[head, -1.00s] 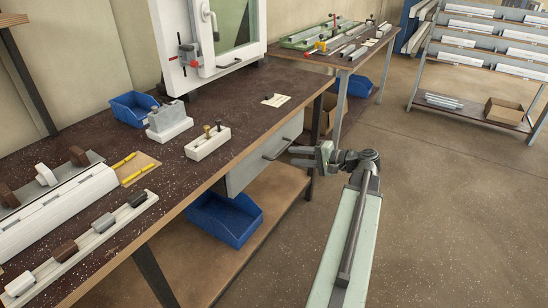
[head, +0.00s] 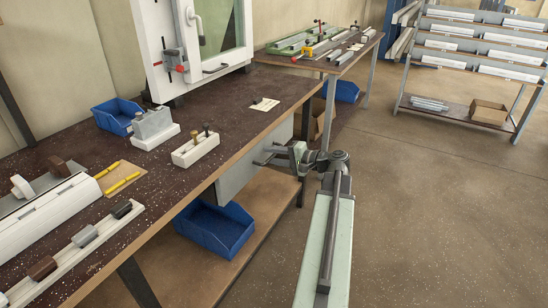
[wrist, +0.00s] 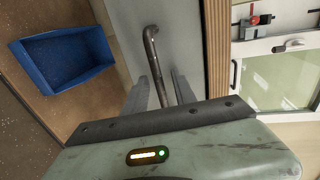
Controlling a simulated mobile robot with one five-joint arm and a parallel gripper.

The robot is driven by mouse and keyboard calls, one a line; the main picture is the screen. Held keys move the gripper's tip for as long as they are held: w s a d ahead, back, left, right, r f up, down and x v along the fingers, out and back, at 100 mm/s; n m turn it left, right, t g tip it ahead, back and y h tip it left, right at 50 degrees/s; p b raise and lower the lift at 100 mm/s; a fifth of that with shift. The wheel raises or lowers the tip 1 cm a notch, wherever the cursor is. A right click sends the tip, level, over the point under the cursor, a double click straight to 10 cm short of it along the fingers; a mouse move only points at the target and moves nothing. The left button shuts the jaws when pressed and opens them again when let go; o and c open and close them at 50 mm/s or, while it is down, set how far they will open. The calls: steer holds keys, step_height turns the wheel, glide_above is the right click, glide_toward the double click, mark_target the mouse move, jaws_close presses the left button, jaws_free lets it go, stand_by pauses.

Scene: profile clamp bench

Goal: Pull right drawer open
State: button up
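The drawer's grey front (head: 232,182) sits under the dark bench top at its front edge and looks closed. In the wrist view the grey drawer front (wrist: 128,35) fills the upper middle, with its dark bar handle (wrist: 153,60) standing off it. My gripper (wrist: 160,88) is open, with one finger on each side of the bar. Gaps show between the bar and both fingers. In the head view my gripper (head: 270,156) reaches in from the right to the drawer front, and the handle is hard to make out there.
A white block with pegs (head: 196,150) stands on the bench top above. The floor to the right is clear.

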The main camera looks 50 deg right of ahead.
jaws_close()
stand_by(1.4)
